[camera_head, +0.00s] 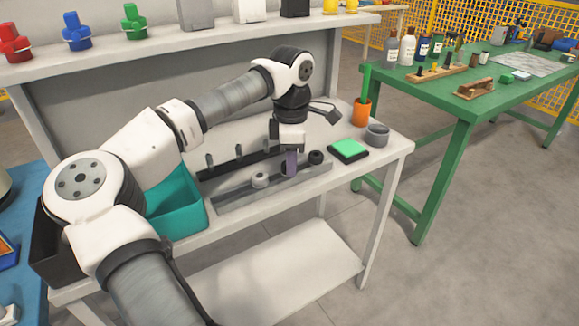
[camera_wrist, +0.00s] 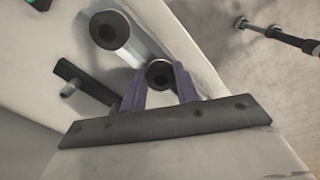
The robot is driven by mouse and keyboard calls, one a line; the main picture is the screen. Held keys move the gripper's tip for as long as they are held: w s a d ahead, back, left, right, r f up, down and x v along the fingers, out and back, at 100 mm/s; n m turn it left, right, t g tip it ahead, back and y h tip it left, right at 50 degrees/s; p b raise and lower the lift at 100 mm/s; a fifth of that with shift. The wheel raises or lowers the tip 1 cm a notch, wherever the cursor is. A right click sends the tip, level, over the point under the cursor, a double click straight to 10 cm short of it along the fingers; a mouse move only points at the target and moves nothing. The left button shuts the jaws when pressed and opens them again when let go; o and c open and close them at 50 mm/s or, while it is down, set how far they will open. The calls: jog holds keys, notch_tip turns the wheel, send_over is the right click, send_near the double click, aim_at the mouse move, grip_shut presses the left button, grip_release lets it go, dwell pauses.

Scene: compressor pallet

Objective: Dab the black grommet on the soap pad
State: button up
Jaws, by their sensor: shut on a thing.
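My gripper (camera_head: 291,165) points down over the grey rail (camera_head: 230,202) on the white bench. In the wrist view its purple fingers (camera_wrist: 160,85) are closed on a dark grommet (camera_wrist: 160,73) with a round hole. The head view hides this grommet behind the fingers. I cannot tell whether it touches the rail. A second, black grommet (camera_head: 316,157) sits on the rail to the right; it also shows in the wrist view (camera_wrist: 110,30). A pale grommet (camera_head: 260,180) sits to the left. The soap pad (camera_head: 348,149), green on a black base, lies right of the rail.
A black bar with upright pegs (camera_head: 238,160) stands behind the rail. A teal bin (camera_head: 180,205) is at the left. An orange cup (camera_head: 362,113) with a green stick and a grey cup (camera_head: 377,134) stand near the pad. A shelf (camera_head: 200,38) runs above the back.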

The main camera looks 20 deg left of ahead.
jog(key=shift+r, duration=0.15)
notch_tip(320, 180, up, 20)
jog(key=p, duration=0.2)
dwell(1.0)
